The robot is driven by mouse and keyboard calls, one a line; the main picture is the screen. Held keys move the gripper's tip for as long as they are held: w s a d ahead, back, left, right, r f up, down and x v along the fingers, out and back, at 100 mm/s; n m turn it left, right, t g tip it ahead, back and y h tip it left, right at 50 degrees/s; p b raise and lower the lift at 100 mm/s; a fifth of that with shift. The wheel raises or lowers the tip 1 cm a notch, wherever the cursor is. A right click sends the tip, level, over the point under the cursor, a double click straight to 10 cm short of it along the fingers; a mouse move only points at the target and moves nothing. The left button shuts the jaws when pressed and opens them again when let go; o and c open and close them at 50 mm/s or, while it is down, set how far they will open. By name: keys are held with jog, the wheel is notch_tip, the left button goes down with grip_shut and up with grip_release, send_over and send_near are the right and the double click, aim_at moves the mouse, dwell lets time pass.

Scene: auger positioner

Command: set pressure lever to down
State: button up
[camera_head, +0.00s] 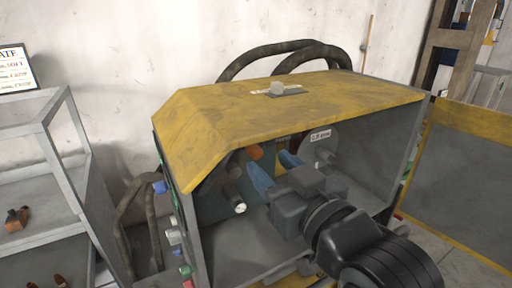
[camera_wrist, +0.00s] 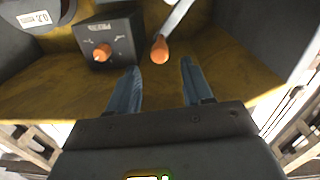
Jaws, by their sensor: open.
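A lever with an orange knob (camera_wrist: 160,50) on a light metal shaft (camera_wrist: 178,17) shows at the top centre of the wrist view. In the head view an orange knob end (camera_head: 254,152) shows under the hood, just behind my blue fingers. My gripper (camera_wrist: 159,66) is open, its two fingers spread with nothing between them. The knob lies just beyond the fingertips, between their lines; contact cannot be made out. In the head view my gripper (camera_head: 267,160) is inside the machine housing. No pressure label on the lever can be read.
A black box with an orange dial (camera_wrist: 101,53) sits beside the lever. A round labelled part (camera_head: 320,150) is at the back of the housing. The yellow hood (camera_head: 290,100) covers my gripper from above. A grey side wall (camera_head: 385,150) stands at right, and a cylinder (camera_head: 236,200) at left.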

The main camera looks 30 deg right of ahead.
aim_at(258, 154)
jog(key=shift+w+f+b, duration=0.15)
jog(key=shift+w+b, duration=0.4)
jog(key=shift+b, duration=0.45)
jog(key=shift+w+f+b, duration=0.15)
jog(key=shift+w+b, duration=0.35)
jog(key=shift+b, duration=0.45)
jog(key=w, duration=0.3)
jog(key=w+p, duration=0.1)
jog(key=shift+w+d+r, duration=0.1)
jog(key=shift+w+r, duration=0.15)
jog(key=shift+r, duration=0.05)
jog(key=shift+w, duration=0.45)
grip_shut()
